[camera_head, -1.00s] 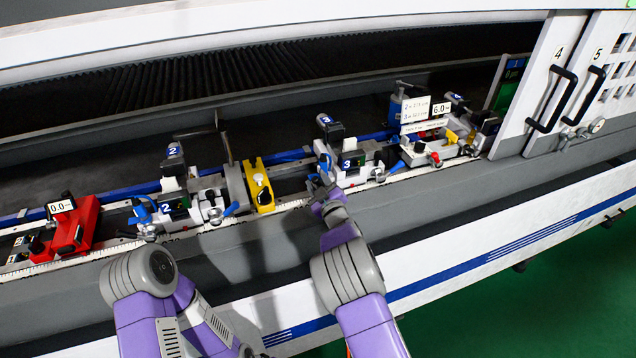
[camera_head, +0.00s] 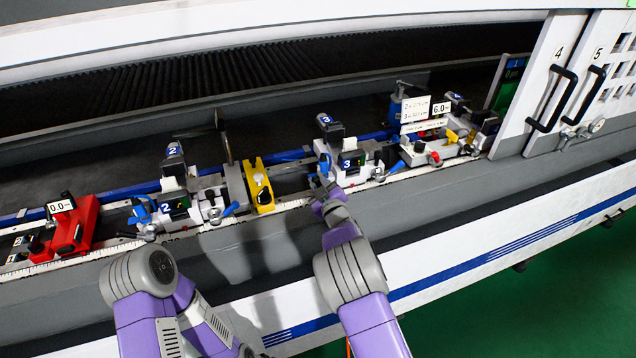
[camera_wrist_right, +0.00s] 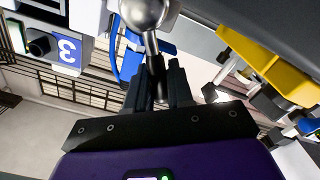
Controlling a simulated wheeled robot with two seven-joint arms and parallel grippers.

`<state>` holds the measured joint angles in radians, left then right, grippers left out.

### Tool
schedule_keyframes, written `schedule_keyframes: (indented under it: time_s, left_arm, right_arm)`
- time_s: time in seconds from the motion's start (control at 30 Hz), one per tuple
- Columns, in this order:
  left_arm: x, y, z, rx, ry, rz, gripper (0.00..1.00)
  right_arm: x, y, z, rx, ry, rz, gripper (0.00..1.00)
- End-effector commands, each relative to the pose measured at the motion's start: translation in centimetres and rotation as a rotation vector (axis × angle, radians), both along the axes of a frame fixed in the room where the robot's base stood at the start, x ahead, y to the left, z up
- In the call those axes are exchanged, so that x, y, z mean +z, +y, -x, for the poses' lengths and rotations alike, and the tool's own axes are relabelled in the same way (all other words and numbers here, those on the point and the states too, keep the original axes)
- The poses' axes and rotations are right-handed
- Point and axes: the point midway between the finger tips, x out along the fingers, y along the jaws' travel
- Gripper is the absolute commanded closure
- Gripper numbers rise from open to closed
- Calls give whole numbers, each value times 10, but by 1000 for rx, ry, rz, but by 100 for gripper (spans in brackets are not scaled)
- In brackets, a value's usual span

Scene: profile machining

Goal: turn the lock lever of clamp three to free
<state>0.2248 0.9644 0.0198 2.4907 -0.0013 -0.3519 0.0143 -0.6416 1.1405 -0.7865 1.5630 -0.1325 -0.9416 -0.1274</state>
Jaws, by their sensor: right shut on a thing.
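Clamp three (camera_head: 350,166), a white and black block with a blue "3" label, stands on the rail right of the yellow unit. It also shows in the right wrist view by its label (camera_wrist_right: 67,51). My right gripper (camera_head: 322,190) is at the clamp's front left side. In the right wrist view its black fingers (camera_wrist_right: 159,85) are shut around the dark stem of the lock lever (camera_wrist_right: 154,58), below a silver ball end. A blue part (camera_wrist_right: 128,60) sits just behind. The fingers largely hide the lever in the head view. My left arm is at lower left; its gripper is out of view.
Clamp two (camera_head: 178,207) and the yellow unit (camera_head: 259,186) stand to the left, with a red unit (camera_head: 78,228) farther left. Another unit (camera_head: 432,150) with display signs stands close on the right. The grey front ledge (camera_head: 450,210) is clear.

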Motion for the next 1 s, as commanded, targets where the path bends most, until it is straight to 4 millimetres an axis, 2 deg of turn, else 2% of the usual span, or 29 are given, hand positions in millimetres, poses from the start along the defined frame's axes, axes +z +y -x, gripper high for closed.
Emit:
schedule_keyframes:
  time_s: [0.7, 1.0]
  left_arm:
    - [-47, 0, 0, 0, 0, 0, 49]
    - [-58, 0, 0, 0, 0, 0, 49]
  right_arm:
    - [10, -29, -10, -1, 134, -439, 100]
    - [11, -36, -12, 0, 174, -549, 100]
